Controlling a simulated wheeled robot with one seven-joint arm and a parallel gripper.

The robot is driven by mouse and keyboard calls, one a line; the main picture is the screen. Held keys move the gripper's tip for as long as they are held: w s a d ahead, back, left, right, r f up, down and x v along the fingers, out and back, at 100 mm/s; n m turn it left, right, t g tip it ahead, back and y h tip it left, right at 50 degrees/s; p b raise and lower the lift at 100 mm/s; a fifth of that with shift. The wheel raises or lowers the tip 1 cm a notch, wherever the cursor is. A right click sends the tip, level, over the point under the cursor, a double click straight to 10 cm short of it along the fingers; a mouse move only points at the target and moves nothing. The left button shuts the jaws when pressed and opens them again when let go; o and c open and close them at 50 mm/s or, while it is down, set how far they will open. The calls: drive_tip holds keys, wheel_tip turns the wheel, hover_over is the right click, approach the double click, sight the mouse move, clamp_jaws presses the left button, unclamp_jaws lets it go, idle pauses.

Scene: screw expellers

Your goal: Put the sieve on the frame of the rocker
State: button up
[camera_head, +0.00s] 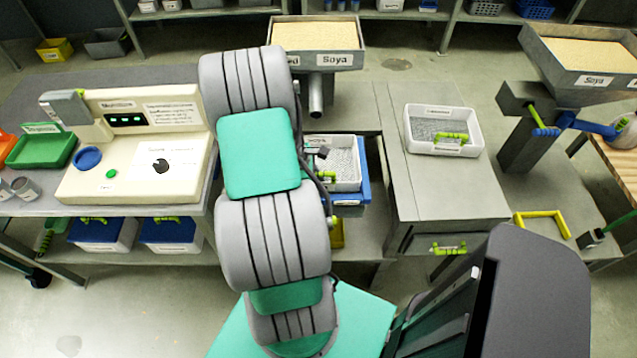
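A white sieve-like tray with a grey mesh floor (345,172) shows to the right of my arm. It is partly hidden by the arm and sits in or over a blue frame (365,184); I cannot tell how well it is seated. A green handle shows at its near side. A second white mesh tray (441,130) with a green handle and a label lies flat on the grey cabinet top. My gripper (318,151) is mostly hidden behind my arm; only small dark parts show over the first tray. I cannot see whether its fingers hold anything.
A Soya hopper (317,38) with a spout stands behind the first tray. Another Soya hopper (585,52) stands at right. A cream moisture-meter-like machine (140,150) is on the left bench beside a green tray (42,150). The cabinet's front top (450,190) is clear.

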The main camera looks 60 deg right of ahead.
drive_tip(key=shift+o, duration=0.2)
drive_tip(key=shift+r, duration=0.35)
drive_tip(key=v, duration=1.2)
drive_tip(key=shift+r, duration=0.25)
drive_tip(key=w+a+r+m+t, duration=0.25)
drive_tip(key=w+a+r, duration=0.35)
drive_tip(key=a, duration=0.5)
drive_tip(key=w+a+r+m+t, duration=0.1)
drive_tip(key=w+a+r+t, duration=0.25)
drive_tip(key=w+a, duration=0.6)
drive_tip(key=s+a+r+y, duration=0.1)
drive_tip(key=s+a, duration=0.1)
drive_tip(key=a, duration=0.5)
drive_tip(key=s+a+r+m+t+y, duration=0.1)
drive_tip(key=s+a+r, duration=0.1)
drive_tip(key=a, duration=0.6)
drive_tip(key=shift+y, duration=0.3)
drive_tip(key=shift+s+d+m, duration=0.1)
drive_tip(key=shift+s+m, duration=0.05)
drive_tip(key=shift+m, duration=0.1)
